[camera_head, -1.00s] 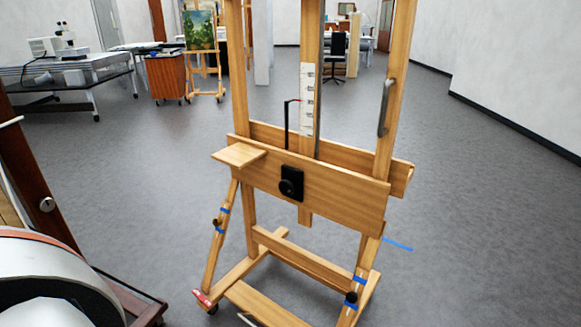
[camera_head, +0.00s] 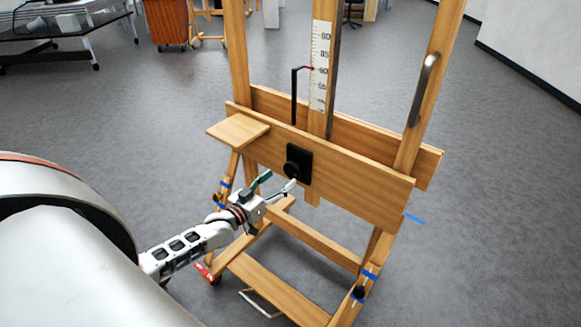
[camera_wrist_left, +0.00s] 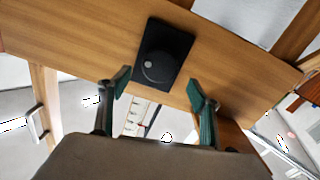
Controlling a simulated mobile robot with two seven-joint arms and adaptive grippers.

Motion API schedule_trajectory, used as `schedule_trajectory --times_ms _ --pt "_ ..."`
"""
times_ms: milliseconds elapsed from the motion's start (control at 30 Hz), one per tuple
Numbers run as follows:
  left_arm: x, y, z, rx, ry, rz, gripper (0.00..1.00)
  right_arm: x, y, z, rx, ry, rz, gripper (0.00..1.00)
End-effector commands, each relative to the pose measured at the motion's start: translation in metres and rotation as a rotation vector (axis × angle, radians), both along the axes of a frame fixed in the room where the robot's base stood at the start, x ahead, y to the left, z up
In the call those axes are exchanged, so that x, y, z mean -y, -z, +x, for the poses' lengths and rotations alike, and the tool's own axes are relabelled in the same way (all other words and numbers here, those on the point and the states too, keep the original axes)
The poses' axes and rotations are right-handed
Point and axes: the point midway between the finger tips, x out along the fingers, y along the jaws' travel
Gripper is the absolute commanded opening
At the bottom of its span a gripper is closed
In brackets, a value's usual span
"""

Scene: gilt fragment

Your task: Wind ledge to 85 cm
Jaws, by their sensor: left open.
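The wooden easel's ledge (camera_head: 345,185) is a broad board across the uprights. A black knob on a square plate (camera_head: 298,165) sits on its front; the knob also shows in the wrist view (camera_wrist_left: 158,68). A white height scale (camera_head: 320,50) stands above, with a black bent pointer (camera_head: 294,95) whose red tip lies around the middle of the scale; the digits are too small to read surely. My left gripper (camera_head: 276,182) is open and empty, just in front of and below the knob. In the wrist view its green-padded fingers (camera_wrist_left: 158,90) are apart, below the knob.
A small wooden shelf (camera_head: 238,131) juts from the ledge's left end, above my left gripper. A metal handle (camera_head: 422,90) is on the right upright. Easel legs and crossbars (camera_head: 275,285) stand below. The floor to the right is clear.

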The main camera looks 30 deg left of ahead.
Motion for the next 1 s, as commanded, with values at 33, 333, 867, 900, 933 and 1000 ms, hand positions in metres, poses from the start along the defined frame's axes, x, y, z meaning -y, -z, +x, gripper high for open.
schedule_trajectory --times_ms 33,333,867,900,933,1000 --pt "0.000 0.000 0.008 0.002 0.000 0.000 0.63 0.001 0.003 -0.002 -0.005 -0.001 -0.002 0.00" --pt "0.005 0.000 0.050 0.001 0.001 0.001 0.63 0.002 0.010 -0.003 -0.007 -0.002 -0.005 0.00" --pt "0.007 0.000 0.066 -0.001 0.001 0.001 0.61 0.001 0.004 0.002 0.009 -0.001 -0.001 0.00" --pt "0.007 0.000 0.066 -0.001 0.001 0.001 0.50 0.001 0.004 0.003 0.008 -0.001 -0.001 0.00" --pt "0.007 0.000 0.066 -0.001 0.001 0.001 0.42 0.001 0.004 0.002 0.008 -0.001 -0.001 0.00" --pt "0.007 0.000 0.066 -0.001 0.001 0.001 0.24 0.001 0.005 0.002 0.007 -0.001 -0.002 0.00"
